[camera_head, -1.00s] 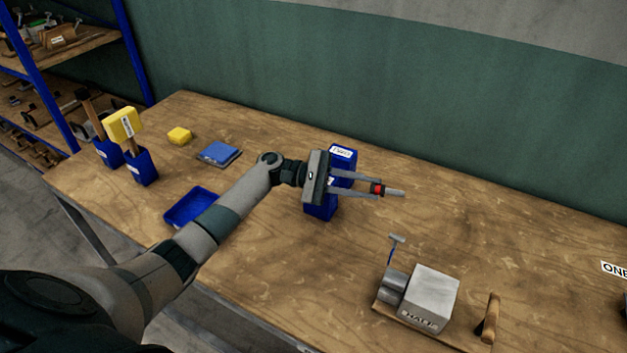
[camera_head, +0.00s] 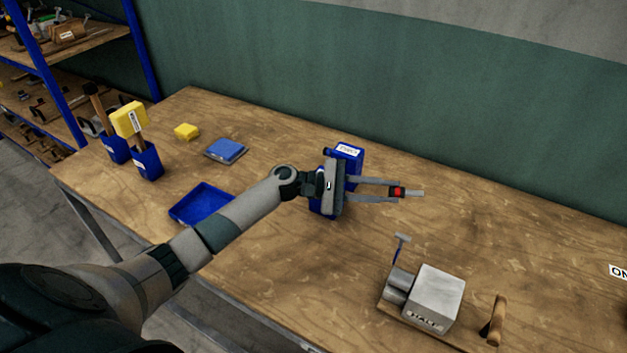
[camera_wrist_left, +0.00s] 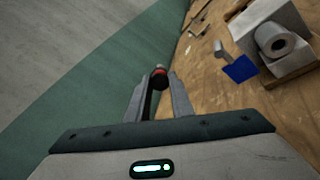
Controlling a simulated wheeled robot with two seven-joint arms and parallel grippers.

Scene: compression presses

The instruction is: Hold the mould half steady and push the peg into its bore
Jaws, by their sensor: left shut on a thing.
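My left gripper (camera_head: 396,192) is shut on the peg (camera_head: 415,193), which has a red band and a grey shaft, and holds it above the bench. In the head view the peg points right; it also shows between the fingertips in the left wrist view (camera_wrist_left: 159,74). The mould half (camera_head: 439,291), a grey block labelled "HALF", sits on a wooden board at the front right, apart from the peg. A grey cylinder (camera_head: 399,284) protrudes from its left side. The left wrist view shows a round opening in the cylinder's end (camera_wrist_left: 281,44). My right gripper is out of view.
A wooden handle (camera_head: 495,322) is right of the mould half. A blue bin (camera_head: 352,159) is behind my left gripper. A blue tray (camera_head: 201,204) lies left.

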